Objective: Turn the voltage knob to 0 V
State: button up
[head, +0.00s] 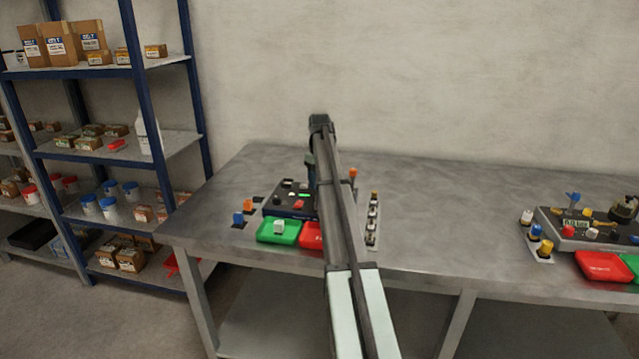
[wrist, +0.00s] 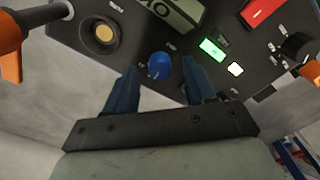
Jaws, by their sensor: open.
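A blue round knob (wrist: 159,66) with a pale pointer mark sits on a dark control panel (wrist: 215,20) in the wrist view. I cannot read its scale or tell for sure that it is the voltage knob. My gripper (wrist: 158,78) is open, with one dark blue finger on each side of the blue knob and a gap visible around it. I cannot tell how far the fingertips are above the panel. In the head view my arm crosses the left panel (head: 283,200) and hides part of it, including the blue knob.
The panel also carries a lit green display (wrist: 212,48), a white button (wrist: 235,69), a black knob (wrist: 297,46) and a yellow-centred socket (wrist: 104,35). Orange-ended parts stand close at both sides. A green tray (head: 278,238) and red tray (head: 311,242) lie in front. A second panel stands right.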

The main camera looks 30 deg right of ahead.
notch_tip(320, 180, up, 13)
jog(key=shift+f, duration=0.15)
dwell(0.7)
